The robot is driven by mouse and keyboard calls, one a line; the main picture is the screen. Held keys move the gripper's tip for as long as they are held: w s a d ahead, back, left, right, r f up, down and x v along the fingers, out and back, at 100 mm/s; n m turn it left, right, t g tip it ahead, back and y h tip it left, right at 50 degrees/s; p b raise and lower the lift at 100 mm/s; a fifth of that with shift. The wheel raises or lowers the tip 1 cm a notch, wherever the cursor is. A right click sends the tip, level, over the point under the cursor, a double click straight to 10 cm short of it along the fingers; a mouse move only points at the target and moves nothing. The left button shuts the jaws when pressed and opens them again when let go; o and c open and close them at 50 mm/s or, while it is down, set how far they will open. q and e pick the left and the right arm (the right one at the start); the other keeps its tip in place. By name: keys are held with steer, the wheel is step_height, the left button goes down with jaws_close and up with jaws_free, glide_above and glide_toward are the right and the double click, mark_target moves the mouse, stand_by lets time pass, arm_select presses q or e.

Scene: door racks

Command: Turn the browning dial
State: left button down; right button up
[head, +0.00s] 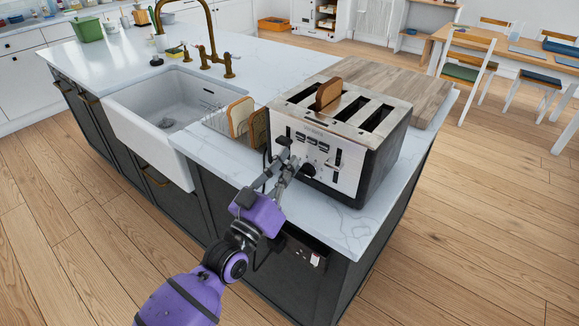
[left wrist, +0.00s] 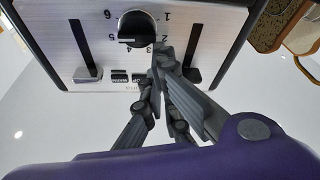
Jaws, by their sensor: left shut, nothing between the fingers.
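The silver and black toaster (head: 345,160) stands on the white counter, with one brown bread slice (head: 329,92) sticking up from a slot. Its black browning dial (head: 308,170) is on the front panel. In the left wrist view, upside down, the dial (left wrist: 138,28) has numbers around it and its pale mark points left, near the 5. My left gripper (head: 286,160) is shut and empty in front of the panel. In the wrist view its fingertips (left wrist: 160,58) are beside the dial's edge; I cannot tell if they touch it. My right gripper is not in view.
A wire rack (head: 216,122) with bread slices (head: 240,115) stands left of the toaster. Slider levers (left wrist: 86,75) flank the dial. A wooden board (head: 385,78) lies behind the toaster. The white sink (head: 150,125) is further left. The counter's front right corner is bare.

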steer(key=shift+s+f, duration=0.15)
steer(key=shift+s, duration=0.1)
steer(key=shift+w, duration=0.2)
